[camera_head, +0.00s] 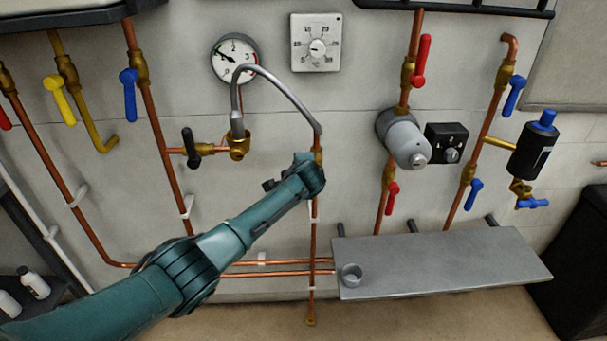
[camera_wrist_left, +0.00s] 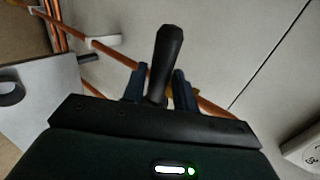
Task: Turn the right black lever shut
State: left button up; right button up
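My left arm reaches across the head view, and its gripper (camera_head: 312,172) is at the vertical copper pipe below the brass fitting. It hides most of the valve there. A dark piece, apparently the right black lever (camera_head: 268,185), pokes out left of the gripper. In the left wrist view the black lever (camera_wrist_left: 168,50) stands between the two blue fingers of the left gripper (camera_wrist_left: 160,85). Whether both fingers press on it I cannot tell. Another black lever (camera_head: 190,147) sits on the brass valve further left, pointing roughly up and down. My right gripper is not in view.
A grey shelf (camera_head: 440,262) with a small cup (camera_head: 351,275) juts out at lower right. Red, blue and yellow levers stand on neighbouring pipes.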

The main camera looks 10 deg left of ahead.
pick_arm(q)
jog(key=p+v, duration=0.1)
jog(key=v, duration=1.1)
jog(key=s+d+f+n+g+h, duration=0.1)
jog(key=s+d+f+n+h, duration=0.15)
jog(key=s+f, duration=0.7)
jog(key=s+a+f+n+h, duration=0.2)
jog(key=s+f+n, duration=0.3)
jog(key=s, duration=0.7)
jog(key=s+a+f+n+h, duration=0.1)
jog(key=s+f+n, duration=0.3)
jog(key=s, duration=0.8)
notch_tip(320, 180, down, 2)
jog(key=shift+a+f+n+h, duration=0.1)
jog(key=shift+a+n+h, duration=0.25)
jog(key=shift+a, duration=0.35)
jog(key=shift+s, duration=0.1)
